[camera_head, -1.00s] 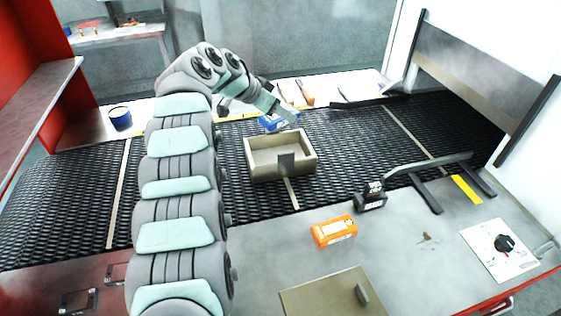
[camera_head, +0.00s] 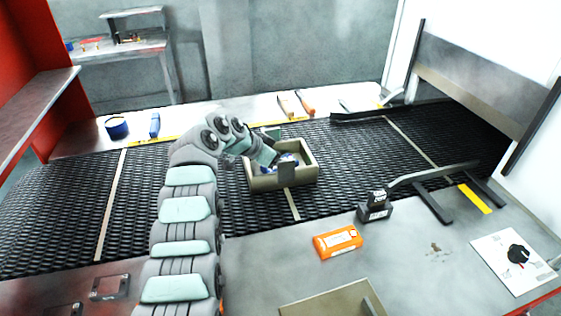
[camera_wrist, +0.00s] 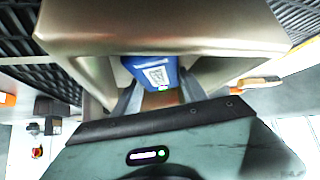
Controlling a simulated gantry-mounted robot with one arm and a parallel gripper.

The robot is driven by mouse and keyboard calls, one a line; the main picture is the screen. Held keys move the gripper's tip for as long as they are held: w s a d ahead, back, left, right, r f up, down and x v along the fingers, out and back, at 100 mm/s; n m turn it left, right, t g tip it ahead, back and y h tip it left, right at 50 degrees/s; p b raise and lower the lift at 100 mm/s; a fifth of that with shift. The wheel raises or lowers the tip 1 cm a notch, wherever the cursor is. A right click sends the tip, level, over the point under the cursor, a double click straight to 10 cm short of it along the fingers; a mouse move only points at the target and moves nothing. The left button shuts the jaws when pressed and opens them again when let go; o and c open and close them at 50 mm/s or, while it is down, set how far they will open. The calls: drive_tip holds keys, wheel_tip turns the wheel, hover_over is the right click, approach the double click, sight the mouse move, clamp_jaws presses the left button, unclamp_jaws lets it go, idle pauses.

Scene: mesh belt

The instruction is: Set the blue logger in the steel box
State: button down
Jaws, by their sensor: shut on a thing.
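The steel box (camera_head: 266,181) is an open, tan-grey metal box standing on the mesh belt in the head view. In the wrist view its wall (camera_wrist: 160,32) spans the top of the picture. My gripper (camera_head: 283,161) reaches into the box from the left and is shut on the blue logger (camera_wrist: 150,72), which has a white label. The logger also shows inside the box in the head view (camera_head: 288,163), partly hidden by the gripper and the box wall. I cannot tell whether it touches the box floor.
An orange device (camera_head: 338,242) and a black block (camera_head: 375,211) lie on the front bench. A flat lid with a handle (camera_head: 330,301) is at the front edge. A blue tin (camera_head: 117,127) and a blue item (camera_head: 155,125) stand on the back ledge. The belt left of my arm is clear.

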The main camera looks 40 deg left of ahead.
drive_tip(key=shift+a+r, duration=0.1)
drive_tip(key=c, duration=0.9)
unclamp_jaws()
drive_tip(key=shift+s+a+r+p, duration=0.1)
drive_tip(key=shift+s+r+p, duration=0.25)
drive_tip(key=shift+r, duration=0.25)
drive_tip(key=p+v, duration=0.1)
drive_tip(key=v, duration=0.9)
drive_tip(key=shift+s+p, duration=0.35)
drive_tip(key=shift+p, duration=0.05)
drive_tip(key=shift+r, duration=0.1)
